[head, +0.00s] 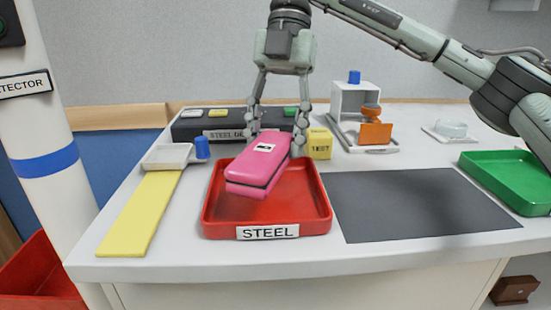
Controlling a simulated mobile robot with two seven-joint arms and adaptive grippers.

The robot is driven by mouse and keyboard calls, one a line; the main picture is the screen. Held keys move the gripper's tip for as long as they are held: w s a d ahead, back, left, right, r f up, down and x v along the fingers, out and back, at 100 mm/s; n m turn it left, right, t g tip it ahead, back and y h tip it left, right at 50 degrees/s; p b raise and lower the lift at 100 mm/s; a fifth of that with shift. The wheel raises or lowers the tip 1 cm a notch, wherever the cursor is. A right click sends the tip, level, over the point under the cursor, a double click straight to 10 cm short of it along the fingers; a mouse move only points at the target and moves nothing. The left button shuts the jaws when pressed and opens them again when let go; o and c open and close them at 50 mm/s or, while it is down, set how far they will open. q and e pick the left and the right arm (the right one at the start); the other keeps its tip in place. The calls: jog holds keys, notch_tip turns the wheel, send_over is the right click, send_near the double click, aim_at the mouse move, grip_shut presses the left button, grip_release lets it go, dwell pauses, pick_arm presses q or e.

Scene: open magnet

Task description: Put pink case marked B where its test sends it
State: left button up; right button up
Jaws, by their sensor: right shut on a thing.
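The pink case (258,170) has a small white label with a dark mark, too small to read surely. My right gripper (277,138) is shut on its far end and holds it tilted over the red tray (322,213) labelled STEEL. Whether the case touches the tray floor cannot be told. The dark detector box (188,128), with a label starting STEEL DE, stands behind, partly hidden by the gripper. It has white, yellow and green patches on top. A yellow block (319,143) marked TEST stands right of the gripper. My left gripper is not in view.
A green tray (509,177) stands at the right, beside a dark grey mat (405,204). A white open box (355,99) and an orange object (374,131) stand behind.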

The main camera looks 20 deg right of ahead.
notch_tip(320, 180, down, 4)
jog(key=shift+d+f, duration=0.1)
dwell(0.4)
jog(key=o, duration=0.8)
jog(key=shift+f, duration=0.1)
jog(key=o, duration=0.4)
